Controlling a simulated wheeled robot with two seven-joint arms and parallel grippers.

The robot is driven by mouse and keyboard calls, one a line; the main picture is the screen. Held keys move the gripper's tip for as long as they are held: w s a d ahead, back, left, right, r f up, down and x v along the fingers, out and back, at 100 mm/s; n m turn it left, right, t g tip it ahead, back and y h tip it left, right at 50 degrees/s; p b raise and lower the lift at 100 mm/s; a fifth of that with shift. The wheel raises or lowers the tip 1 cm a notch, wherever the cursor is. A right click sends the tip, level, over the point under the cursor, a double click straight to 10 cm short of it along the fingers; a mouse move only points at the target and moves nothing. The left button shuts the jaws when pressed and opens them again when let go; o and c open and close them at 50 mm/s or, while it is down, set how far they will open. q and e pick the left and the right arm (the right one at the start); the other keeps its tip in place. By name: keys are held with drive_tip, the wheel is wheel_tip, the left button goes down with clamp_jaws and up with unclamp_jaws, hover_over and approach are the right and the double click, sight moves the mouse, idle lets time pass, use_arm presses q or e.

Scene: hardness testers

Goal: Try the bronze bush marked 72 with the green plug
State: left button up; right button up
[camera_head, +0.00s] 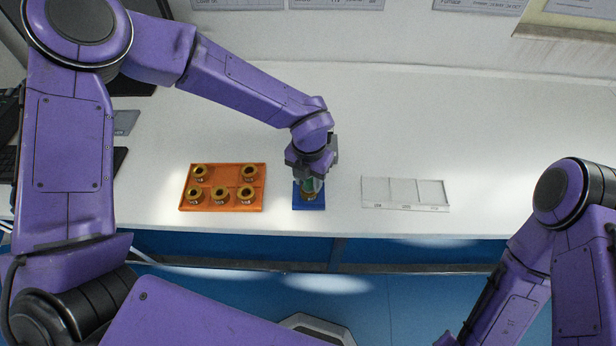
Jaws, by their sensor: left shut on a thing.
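My left gripper (313,168) is shut on the green plug (309,183), over the blue block (309,203) near the table's front edge. A bronze bush (308,193) sits on the blue block, directly under the plug. The gripper hides much of the plug, and I cannot tell how far it is in the bush. Several more bronze bushes (220,196) stand in the orange tray (237,207) to the left. Their marks are too small to read. My right arm shows at the right edge, but its gripper is out of view.
A clear tray (405,207) with three compartments lies empty to the right of the blue block. A keyboard (118,160) is at the far left, partly behind my left arm. The white table (480,130) is free behind and to the right.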

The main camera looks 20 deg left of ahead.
use_arm(q)
drive_tip(key=shift+r+p, duration=0.9)
drive_tip(key=shift+p, duration=0.25)
idle(1.3)
drive_tip(key=shift+r, duration=0.15)
drive_tip(key=shift+r+p, duration=0.25)
drive_tip(key=shift+p, duration=0.35)
idle(0.4)
drive_tip(key=shift+r+p, duration=1.9)
drive_tip(key=shift+r, duration=0.15)
drive_tip(key=shift+f, duration=0.1)
